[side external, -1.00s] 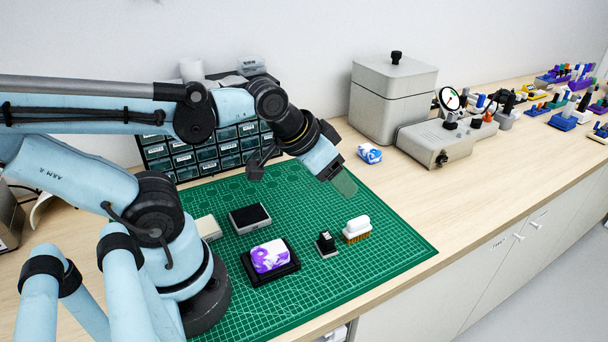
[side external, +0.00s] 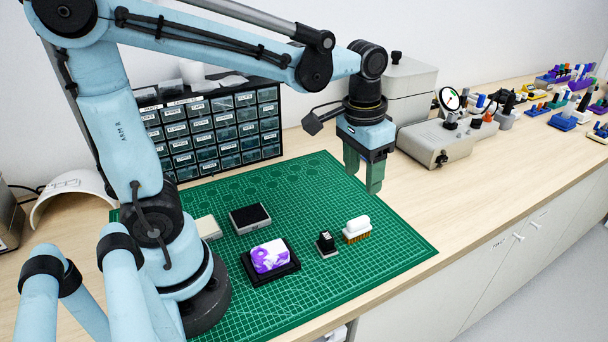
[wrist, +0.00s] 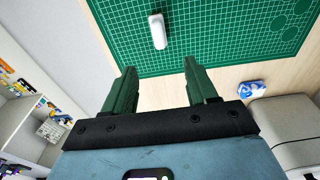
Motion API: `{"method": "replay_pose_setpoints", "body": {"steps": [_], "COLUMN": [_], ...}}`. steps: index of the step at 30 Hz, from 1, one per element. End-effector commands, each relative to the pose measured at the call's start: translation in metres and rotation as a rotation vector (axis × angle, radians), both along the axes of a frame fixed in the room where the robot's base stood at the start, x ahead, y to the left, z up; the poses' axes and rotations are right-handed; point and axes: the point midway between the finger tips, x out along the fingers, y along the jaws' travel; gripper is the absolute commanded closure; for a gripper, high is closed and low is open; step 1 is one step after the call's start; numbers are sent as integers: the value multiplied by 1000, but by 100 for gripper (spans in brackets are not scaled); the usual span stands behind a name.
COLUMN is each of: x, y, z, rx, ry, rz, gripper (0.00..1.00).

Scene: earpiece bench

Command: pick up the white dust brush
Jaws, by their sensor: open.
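The white dust brush (side external: 356,228) stands on the green cutting mat near its right side, white handle up and tan bristles down. In the wrist view the brush (wrist: 158,31) shows as a white elongated shape beyond the fingertips, a little left of the middle between them. My gripper (side external: 364,178) is open and empty, pointing down, well above the bench and behind the brush. Its two green fingers (wrist: 160,72) are spread apart in the wrist view. Nothing touches the brush.
On the green mat (side external: 380,270), a small black stamp (side external: 326,244) stands just left of the brush. A purple-and-white block on a black tray (side external: 270,258) and a black pad (side external: 249,217) lie further left. A blue-and-white item (wrist: 251,89) and grey machine (side external: 437,141) are off the mat.

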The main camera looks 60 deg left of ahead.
Motion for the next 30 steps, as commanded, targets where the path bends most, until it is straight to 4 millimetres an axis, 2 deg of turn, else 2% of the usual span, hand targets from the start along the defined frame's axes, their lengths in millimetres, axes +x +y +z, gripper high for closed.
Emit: {"method": "replay_pose_setpoints", "body": {"steps": [3, 9, 21, 30], "x": [8, 11, 10, 10], "y": [-2, -3, -3, -3], "z": [-4, -10, -62, -78], "rx": [2, 4, 4, 4], "ry": [61, 98, 96, 96], "rz": [0, 0, 0, 0], "gripper": [43, 43, 43, 43]}}
